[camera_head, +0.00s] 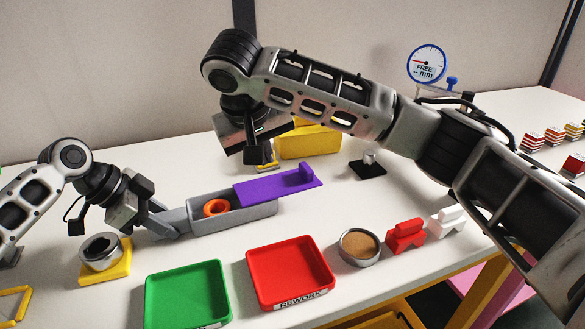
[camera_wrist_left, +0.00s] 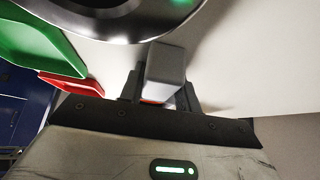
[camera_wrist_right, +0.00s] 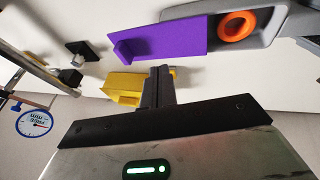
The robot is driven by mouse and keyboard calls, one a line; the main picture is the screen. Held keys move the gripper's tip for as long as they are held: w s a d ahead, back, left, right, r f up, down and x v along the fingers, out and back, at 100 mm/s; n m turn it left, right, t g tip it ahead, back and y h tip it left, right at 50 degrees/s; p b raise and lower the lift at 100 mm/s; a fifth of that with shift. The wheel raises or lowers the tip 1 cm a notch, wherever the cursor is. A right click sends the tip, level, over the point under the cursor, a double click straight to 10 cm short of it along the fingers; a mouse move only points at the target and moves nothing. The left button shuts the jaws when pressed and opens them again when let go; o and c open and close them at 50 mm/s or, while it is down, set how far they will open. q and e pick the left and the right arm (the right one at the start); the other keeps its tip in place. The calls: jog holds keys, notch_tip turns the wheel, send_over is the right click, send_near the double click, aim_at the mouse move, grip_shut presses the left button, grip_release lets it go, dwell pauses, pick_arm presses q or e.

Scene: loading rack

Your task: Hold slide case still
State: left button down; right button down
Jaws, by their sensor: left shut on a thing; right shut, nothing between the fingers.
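The slide case is a grey tray (camera_head: 245,217) with a purple sliding lid (camera_head: 275,187) that is partly open to the right. An orange ring (camera_head: 216,207) lies inside the open left part. My left gripper (camera_head: 160,225) is shut on the grey handle at the case's left end; the handle end (camera_wrist_left: 166,65) shows between its fingers in the left wrist view. My right gripper (camera_head: 266,166) is shut and empty, behind the lid and apart from it. In the right wrist view the purple lid (camera_wrist_right: 170,38) lies beyond the closed fingers (camera_wrist_right: 160,80).
A green tray (camera_head: 187,290) and a red tray (camera_head: 262,275) stand in front of the case. A bowl (camera_head: 360,246), red (camera_head: 405,236) and white (camera_head: 449,220) pieces are at front right. A yellow block (camera_head: 308,142) and black stand (camera_head: 368,167) stand behind. A metal cup (camera_head: 101,252) is at left.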

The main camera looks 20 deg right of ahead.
aim_at(303, 168)
pick_arm(q)
jog(key=shift+r, duration=0.1)
jog(key=shift+d, duration=0.1)
pick_arm(e)
jog(key=f, duration=0.2)
jog(key=w+d+f+h, duration=0.1)
jog(key=f, duration=0.1)
jog(key=w+d+f+m+h, duration=0.1)
jog(key=f, duration=0.1)
jog(key=shift+d+t, duration=0.15)
jog(key=shift+t, duration=0.25)
jog(key=d, duration=0.2)
jog(key=shift+w+d+f, duration=0.1)
jog(key=shift+w+d, duration=0.05)
jog(key=shift+d, duration=0.85)
jog(key=shift+d, duration=1)
jog(key=shift+w, duration=0.1)
jog(key=shift+a, duration=0.1)
